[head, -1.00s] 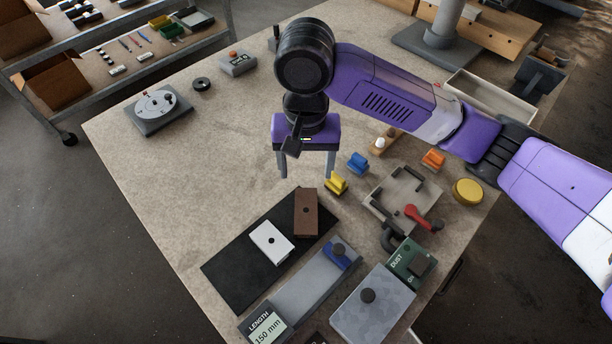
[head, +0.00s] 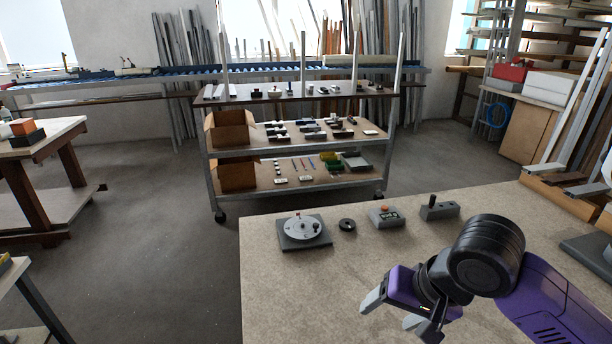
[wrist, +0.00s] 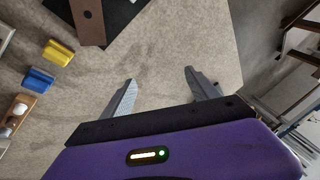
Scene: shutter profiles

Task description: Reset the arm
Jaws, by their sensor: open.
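My gripper (head: 398,322) is open and empty above the bare worktop, at the lower right of the head view. Its purple body is tilted, with the fingers toward the lower left. In the wrist view the two grey fingers of my gripper (wrist: 159,77) stand apart with only bare worktop between them. The purple arm runs off the lower right of the head view. The worktop (head: 275,290) fills the lower right of that view.
The wrist view shows a brown profile (wrist: 88,20) on a black mat (wrist: 122,12), plus yellow (wrist: 58,53) and blue (wrist: 38,80) blocks. A round dial (head: 303,230), black ring (head: 347,225) and grey button box (head: 386,216) sit at the worktop's far edge. A shelf cart (head: 300,150) stands beyond.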

